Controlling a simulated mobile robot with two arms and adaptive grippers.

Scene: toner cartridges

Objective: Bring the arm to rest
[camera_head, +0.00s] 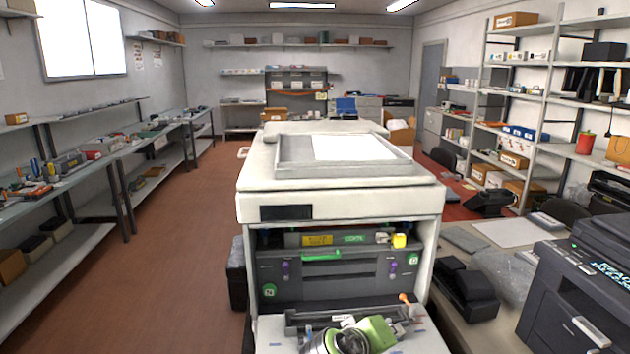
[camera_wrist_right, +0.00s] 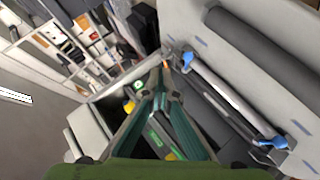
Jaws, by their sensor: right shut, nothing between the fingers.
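My right gripper (camera_head: 398,329) is low in the head view, over the lowered front flap (camera_head: 425,338) of the large white copier (camera_head: 340,205). Its green and white wrist parts are cut off by the bottom edge. In the right wrist view my right gripper (camera_wrist_right: 164,86) has its teal fingers drawn together at the tips, with nothing held between them. My left gripper is not in view.
The copier's open front shows a dark unit (camera_head: 325,271) with green and purple parts. A black printer (camera_head: 575,290) stands on the table at the right. Shelves (camera_head: 75,180) line the left wall. The brown floor (camera_head: 175,245) between them and the copier is clear.

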